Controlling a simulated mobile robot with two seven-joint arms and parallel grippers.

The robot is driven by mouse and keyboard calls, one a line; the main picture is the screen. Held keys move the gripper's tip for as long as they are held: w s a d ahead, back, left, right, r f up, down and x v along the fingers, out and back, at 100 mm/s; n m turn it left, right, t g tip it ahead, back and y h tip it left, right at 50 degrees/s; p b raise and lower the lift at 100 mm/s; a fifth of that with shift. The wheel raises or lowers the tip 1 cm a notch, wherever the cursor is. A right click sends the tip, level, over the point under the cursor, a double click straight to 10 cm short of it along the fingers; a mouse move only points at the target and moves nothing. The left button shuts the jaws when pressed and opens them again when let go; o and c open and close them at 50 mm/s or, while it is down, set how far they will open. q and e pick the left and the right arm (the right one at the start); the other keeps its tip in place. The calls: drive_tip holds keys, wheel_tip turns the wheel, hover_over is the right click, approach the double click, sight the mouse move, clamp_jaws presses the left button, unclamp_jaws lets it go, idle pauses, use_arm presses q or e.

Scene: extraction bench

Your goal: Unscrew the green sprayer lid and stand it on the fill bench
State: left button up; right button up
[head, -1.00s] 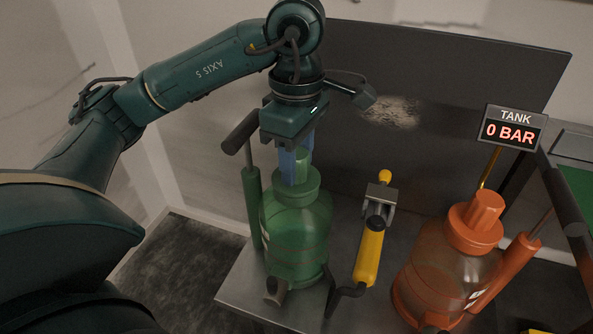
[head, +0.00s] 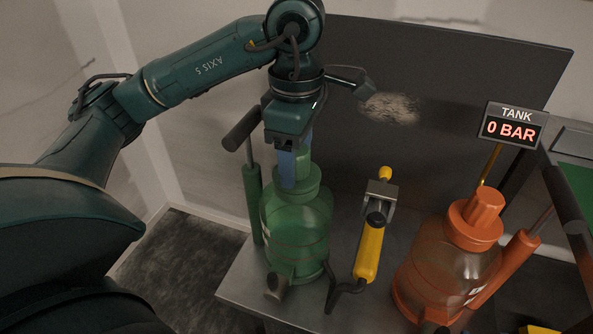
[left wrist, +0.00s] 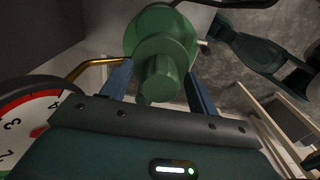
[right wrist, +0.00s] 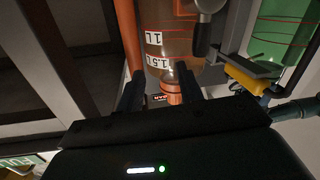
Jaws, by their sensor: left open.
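The green sprayer (head: 297,228) stands upright on the grey metal bench (head: 240,288). Its green lid (head: 312,186), a round collar with a knob, sits on the bottle's neck. My left gripper (head: 294,172) points down over it, blue fingers beside the knob. In the left wrist view the lid's knob (left wrist: 160,80) lies between the open fingers (left wrist: 158,88), with gaps on both sides. Whether the lid is loosened cannot be told. My right gripper (right wrist: 160,88) shows only in its own wrist view, fingers apart, facing the orange sprayer (right wrist: 170,40).
The orange sprayer (head: 447,270) stands right on the bench. A yellow-handled lever (head: 369,250) is between the sprayers. A display (head: 512,128) reads TANK 0 BAR. A dark panel (head: 440,90) closes the back. A round dial (left wrist: 25,125) shows at left in the left wrist view.

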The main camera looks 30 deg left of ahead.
use_arm(q)
drive_tip(key=shift+f+m, duration=0.1)
drive_tip(key=shift+m, duration=0.6)
drive_tip(key=m+b, duration=0.1)
drive_tip(key=m, duration=1.1)
drive_tip(key=shift+b, duration=0.3)
drive_tip(key=m, duration=0.7)
drive_tip(key=shift+m+b, duration=0.3)
drive_tip(key=m, duration=0.6)
drive_tip(key=shift+c, duration=0.2)
